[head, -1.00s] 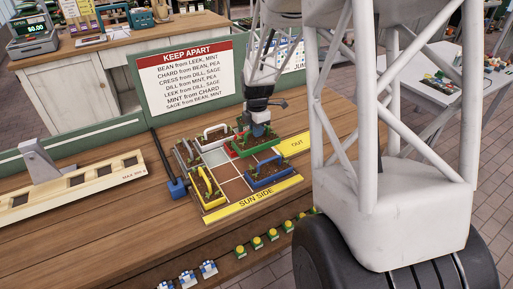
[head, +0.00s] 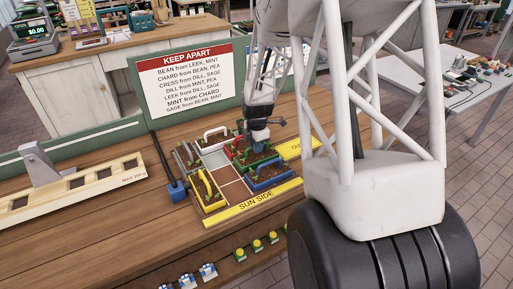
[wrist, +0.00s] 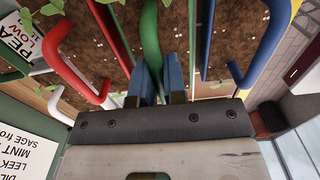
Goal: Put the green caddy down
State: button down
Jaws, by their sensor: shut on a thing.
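The green caddy (head: 240,163) is among the other caddies on the gridded board (head: 231,192), between the red caddy (head: 236,145) and the blue caddy (head: 270,178). My gripper (head: 259,145) is above it and hides part of it. In the wrist view, my gripper (wrist: 163,88) is shut on the green handle (wrist: 150,38), with the caddy's dark soil on both sides. The red caddy's handle (wrist: 57,62) and the blue caddy's handle (wrist: 262,55) are close on either side. I cannot tell whether the green caddy's base touches the board.
The white-handled caddy (head: 213,142) and yellow caddy (head: 207,190) stand on the board's left part. Bare cells lie near its middle. A KEEP APART sign (head: 187,82) stands behind. A long wooden tray (head: 70,190) lies at the left.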

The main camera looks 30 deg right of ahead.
jog(key=shift+f, duration=0.35)
jog(key=shift+f, duration=0.1)
jog(key=c, duration=1.2)
grip_release()
notch_tip(320, 180, up, 12)
jog(key=shift+r, duration=0.1)
